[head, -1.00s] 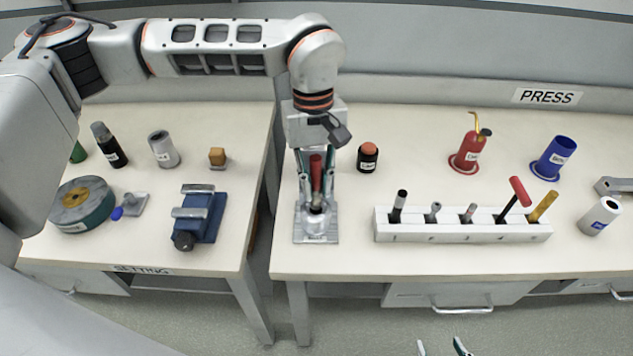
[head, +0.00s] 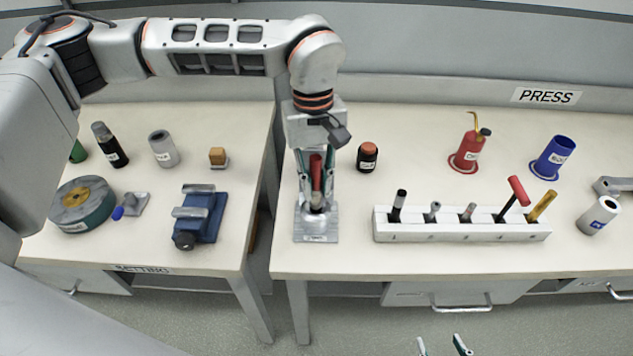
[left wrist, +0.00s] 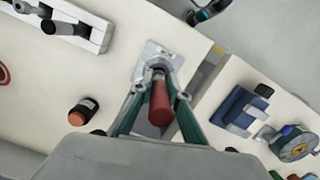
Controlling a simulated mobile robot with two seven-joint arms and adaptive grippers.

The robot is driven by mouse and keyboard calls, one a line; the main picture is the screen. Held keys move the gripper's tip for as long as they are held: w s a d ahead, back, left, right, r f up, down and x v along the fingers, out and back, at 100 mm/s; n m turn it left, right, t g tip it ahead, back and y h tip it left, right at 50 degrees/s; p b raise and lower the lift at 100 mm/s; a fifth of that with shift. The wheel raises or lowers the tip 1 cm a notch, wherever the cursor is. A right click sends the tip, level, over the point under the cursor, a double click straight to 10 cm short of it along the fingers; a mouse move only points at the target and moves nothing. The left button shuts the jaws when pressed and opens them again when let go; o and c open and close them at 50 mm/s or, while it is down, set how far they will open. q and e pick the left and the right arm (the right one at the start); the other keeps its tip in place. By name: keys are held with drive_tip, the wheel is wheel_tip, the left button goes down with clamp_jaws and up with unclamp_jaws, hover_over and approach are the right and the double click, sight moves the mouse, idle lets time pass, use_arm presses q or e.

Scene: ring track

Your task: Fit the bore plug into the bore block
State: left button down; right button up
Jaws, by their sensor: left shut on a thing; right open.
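The bore plug (head: 316,178), with a red handle, stands upright in my left gripper (head: 317,197). In the left wrist view the red handle (left wrist: 160,103) lies between the shut fingers (left wrist: 157,85). The bore block (head: 318,229) is a silvery metal piece on a flat plate near the front edge of the right-hand bench. The plug's lower end is at the block's top; the fingers hide how deep it sits. The block's plate also shows in the left wrist view (left wrist: 158,52). My right gripper (head: 440,347) is open and empty at the bottom edge, in front of the bench.
A white rack (head: 462,226) holding several tools stands right of the block. A black and orange container (head: 368,157) is behind. A red oil can (head: 468,150) and a blue cylinder (head: 555,158) stand farther right. A blue vise (head: 200,213) is on the left bench, across a gap.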

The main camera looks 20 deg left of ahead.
sight(317, 209)
use_arm(q)
drive_tip(key=shift+f, duration=0.1)
idle(0.6)
drive_tip(key=shift+f+b, duration=0.35)
drive_tip(key=shift+f, duration=0.5)
drive_tip(key=shift+f+b, duration=0.8)
drive_tip(key=shift+f, duration=1)
drive_tip(key=c, duration=1.8)
unclamp_jaws()
drive_tip(key=shift+c, duration=0.2)
drive_tip(key=shift+r, duration=0.15)
drive_tip(key=r, duration=0.4)
drive_tip(key=w+r, duration=0.1)
drive_tip(key=r, duration=0.6)
drive_tip(key=shift+w+a+r, duration=0.15)
drive_tip(key=shift+a+r, duration=0.2)
drive_tip(key=shift+a, duration=0.05)
